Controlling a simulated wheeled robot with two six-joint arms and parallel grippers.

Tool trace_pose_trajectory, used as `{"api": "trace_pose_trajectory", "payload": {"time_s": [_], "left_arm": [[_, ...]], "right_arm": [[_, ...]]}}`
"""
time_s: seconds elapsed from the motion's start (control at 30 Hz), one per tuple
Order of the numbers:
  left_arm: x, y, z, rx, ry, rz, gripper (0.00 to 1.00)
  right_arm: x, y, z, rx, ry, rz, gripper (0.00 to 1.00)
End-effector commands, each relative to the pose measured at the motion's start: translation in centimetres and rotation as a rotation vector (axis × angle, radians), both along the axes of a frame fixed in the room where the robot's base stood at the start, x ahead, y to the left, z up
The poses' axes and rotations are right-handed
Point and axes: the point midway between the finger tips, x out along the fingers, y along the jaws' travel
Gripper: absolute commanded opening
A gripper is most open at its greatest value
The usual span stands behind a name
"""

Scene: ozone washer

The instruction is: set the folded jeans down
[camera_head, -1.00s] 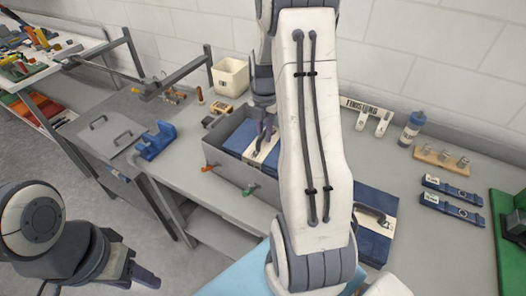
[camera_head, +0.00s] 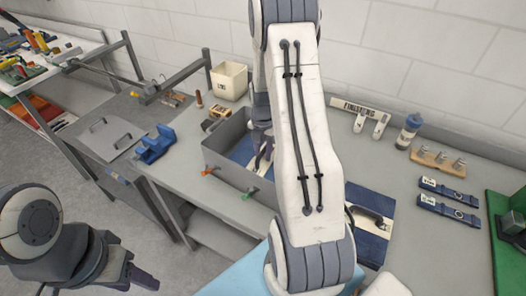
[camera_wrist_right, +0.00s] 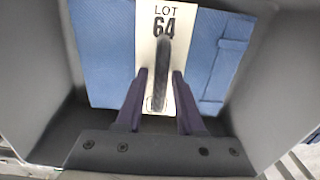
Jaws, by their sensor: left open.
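The folded jeans (camera_wrist_right: 105,45) are blue, with a cream band (camera_wrist_right: 177,22) reading "LOT 64" and a dark loop handle (camera_wrist_right: 163,50). They lie inside a grey bin (camera_head: 236,176), below its rim; my right arm hides part of them in the head view (camera_head: 243,151). My right gripper (camera_head: 263,163) points down into the bin. In the wrist view its fingers (camera_wrist_right: 160,76) stand either side of the handle, with slim gaps showing the band. My left gripper (camera_head: 146,282) is open and empty at the lower left, away from the bin.
Another blue folded garment (camera_head: 374,222) with a dark handle lies on the table right of my right arm.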

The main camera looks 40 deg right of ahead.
Motion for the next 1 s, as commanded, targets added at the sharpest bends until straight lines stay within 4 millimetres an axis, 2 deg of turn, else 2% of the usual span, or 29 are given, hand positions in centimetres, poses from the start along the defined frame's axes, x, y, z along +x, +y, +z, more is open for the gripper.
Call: {"api": "trace_pose_trajectory", "payload": {"time_s": [0.3, 0.47, 0.57, 0.8, 1.0], "left_arm": [[0.0, 0.0, 0.1, 0.000, 0.000, 0.000, 0.50], [0.0, 0.0, -0.2, 0.000, 0.000, 0.000, 0.50], [0.0, 0.0, -0.7, 0.000, 0.000, 0.000, 0.50], [0.0, 0.0, -1.9, 0.000, 0.000, -0.001, 0.50], [0.0, 0.0, -2.4, 0.000, 0.000, -0.001, 0.50]], "right_arm": [[0.0, 0.0, 0.1, 0.000, 0.000, 0.000, 0.49], [0.1, -0.1, 1.1, -0.002, -0.003, 0.000, 0.49], [0.1, -0.1, 2.8, -0.003, -0.006, 0.000, 0.49], [0.2, 0.0, 8.0, -0.004, -0.007, 0.000, 0.49], [0.1, 0.0, 11.2, -0.001, -0.003, 0.000, 0.49]]}}
